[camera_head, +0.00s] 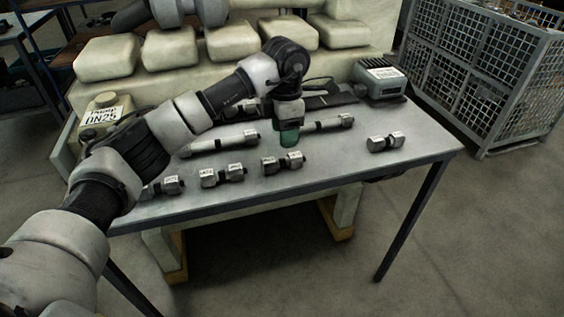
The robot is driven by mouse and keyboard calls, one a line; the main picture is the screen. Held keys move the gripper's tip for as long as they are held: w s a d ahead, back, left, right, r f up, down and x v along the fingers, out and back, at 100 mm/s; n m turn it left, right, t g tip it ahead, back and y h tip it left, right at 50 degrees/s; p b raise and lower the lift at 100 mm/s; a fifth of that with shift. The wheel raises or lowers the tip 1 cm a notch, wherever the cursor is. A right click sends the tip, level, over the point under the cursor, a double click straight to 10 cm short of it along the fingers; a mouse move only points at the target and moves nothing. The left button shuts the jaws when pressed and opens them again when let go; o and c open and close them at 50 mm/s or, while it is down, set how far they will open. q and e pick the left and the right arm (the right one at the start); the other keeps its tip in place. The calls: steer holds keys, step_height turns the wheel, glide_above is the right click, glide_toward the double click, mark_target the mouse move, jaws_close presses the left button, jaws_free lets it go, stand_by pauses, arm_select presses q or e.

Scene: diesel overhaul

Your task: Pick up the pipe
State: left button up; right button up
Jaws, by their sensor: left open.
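Two light-grey, pipe-like metal pieces with labels lie on the grey table. One pipe-like piece (225,143) is left of my left gripper (289,136), and the other (330,122) is right of it. I cannot tell which is the pipe of the task. My left gripper points down over the table between their inner ends. It is open, with green at its tip. The fingers are small and dark, and I see nothing clearly held. My right gripper is not in view.
Several short metal fittings lie along the front of the table (320,180), one fitting (385,142) apart at the right. A labelled box (380,80) stands at the back right, a labelled canister (102,112) at the left. A wire-mesh cage (490,70) stands beyond the table's right edge.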

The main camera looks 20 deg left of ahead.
mark_target(282, 159)
arm_select(q)
step_height(282, 159, down, 3)
steer(key=shift+f, duration=0.2)
steer(key=shift+s+a+f+p, duration=0.1)
steer(key=shift+f+p, duration=0.3)
steer(key=shift+f, duration=0.95)
steer(key=shift+s+a+f+p, duration=0.1)
steer(key=shift+f+p, duration=0.25)
steer(key=shift+f, duration=1)
steer(key=c, duration=0.8)
steer(key=shift+c, duration=0.4)
steer(key=shift+r, duration=0.15)
